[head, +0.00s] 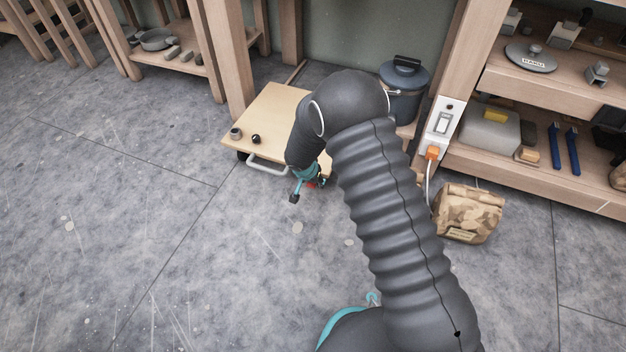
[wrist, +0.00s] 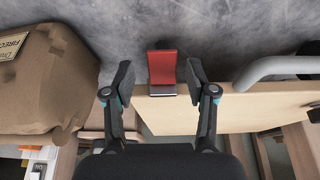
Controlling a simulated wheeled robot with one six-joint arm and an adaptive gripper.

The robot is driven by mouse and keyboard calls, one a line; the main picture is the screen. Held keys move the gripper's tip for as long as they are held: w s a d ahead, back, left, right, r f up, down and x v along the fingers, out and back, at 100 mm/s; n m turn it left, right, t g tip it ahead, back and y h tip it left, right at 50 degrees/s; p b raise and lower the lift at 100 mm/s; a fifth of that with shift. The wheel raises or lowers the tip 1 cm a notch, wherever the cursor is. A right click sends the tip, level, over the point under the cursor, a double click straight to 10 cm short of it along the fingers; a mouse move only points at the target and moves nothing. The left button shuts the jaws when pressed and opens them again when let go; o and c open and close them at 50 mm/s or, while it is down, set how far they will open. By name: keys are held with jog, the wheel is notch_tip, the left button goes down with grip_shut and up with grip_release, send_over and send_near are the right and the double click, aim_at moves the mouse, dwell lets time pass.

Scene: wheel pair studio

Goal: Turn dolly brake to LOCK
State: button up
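The dolly (head: 277,108) is a flat pale wooden board low on the floor, with a light handle (head: 268,166) at its front edge. The brake is a red lever (wrist: 162,66) with a grey metal end at the board's edge; in the head view only a bit of red (head: 311,185) shows beside my gripper. My gripper (wrist: 159,77) is open, one dark finger on each side of the brake, with visible gaps and no clear contact. In the head view my gripper (head: 302,184) is at the dolly's front right corner, partly hidden by my arm. No LOCK marking is readable.
A brown paper bag (head: 467,213) stands on the floor to the right and looms close in the wrist view (wrist: 40,80). A power strip (head: 441,124) with an orange plug is on the shelf post. A dark lidded bin (head: 403,90) stands behind. Floor on the left is clear.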

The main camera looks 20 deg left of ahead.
jog(key=shift+a+r, duration=0.1)
jog(key=shift+a, duration=0.05)
jog(key=shift+s+r, duration=0.15)
jog(key=shift+r, duration=0.05)
jog(key=v, duration=1.1)
jog(key=shift+r, duration=0.15)
jog(key=shift+s, duration=0.1)
